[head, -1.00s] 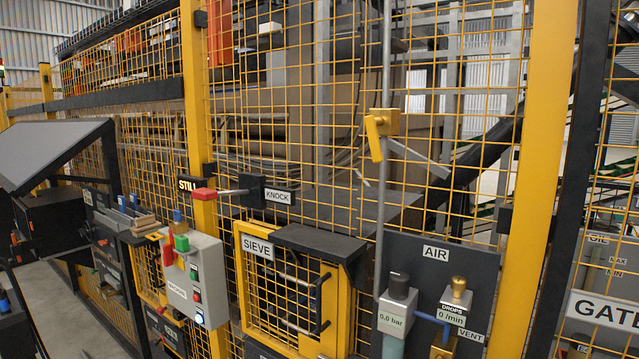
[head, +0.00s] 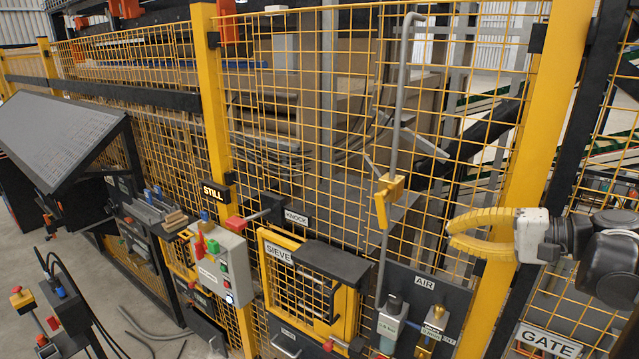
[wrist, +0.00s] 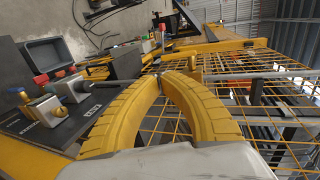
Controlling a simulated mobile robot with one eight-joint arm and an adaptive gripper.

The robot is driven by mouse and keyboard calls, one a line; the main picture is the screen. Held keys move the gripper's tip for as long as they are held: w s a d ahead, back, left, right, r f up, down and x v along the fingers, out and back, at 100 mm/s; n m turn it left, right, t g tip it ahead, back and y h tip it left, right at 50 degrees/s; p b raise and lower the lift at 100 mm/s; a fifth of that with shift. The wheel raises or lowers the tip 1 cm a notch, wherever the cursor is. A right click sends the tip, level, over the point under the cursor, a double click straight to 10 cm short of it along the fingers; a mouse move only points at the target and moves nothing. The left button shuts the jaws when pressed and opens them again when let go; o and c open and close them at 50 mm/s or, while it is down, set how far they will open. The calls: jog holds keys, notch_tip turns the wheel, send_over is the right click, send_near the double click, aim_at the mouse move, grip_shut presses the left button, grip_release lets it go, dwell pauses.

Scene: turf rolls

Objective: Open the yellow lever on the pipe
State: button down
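The yellow lever (head: 381,211) hangs from a yellow valve body (head: 391,186) on a thin grey upright pipe (head: 396,130), in front of the mesh fence in the head view. It points down, slightly slanted, close to the pipe's line. My gripper (head: 449,233) is right of the lever and somewhat lower, with its yellow curved fingers pointing left, apart from it. In the wrist view, the bowed fingertips (wrist: 162,80) meet or nearly meet, with nothing seen between them.
The AIR panel (head: 425,300) with its gauge and brass fitting is below the valve. A SIEVE door (head: 275,275) and a grey button box (head: 225,265) are to the left. A yellow post (head: 530,130) stands behind my gripper. Open space lies before the fence.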

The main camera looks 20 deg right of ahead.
aim_at(384, 208)
jog(key=r+p+x, duration=0.1)
jog(key=p+x, duration=0.1)
jog(key=x, duration=1)
jog(key=shift+w+r+p, duration=0.15)
jog(key=shift+w+p, duration=0.2)
jog(key=shift+w, duration=0.2)
jog(key=w+a+f+t+y+b, duration=0.1)
jog(key=b, duration=0.3)
jog(key=shift+w+b, duration=0.1)
jog(key=shift+b, duration=0.3)
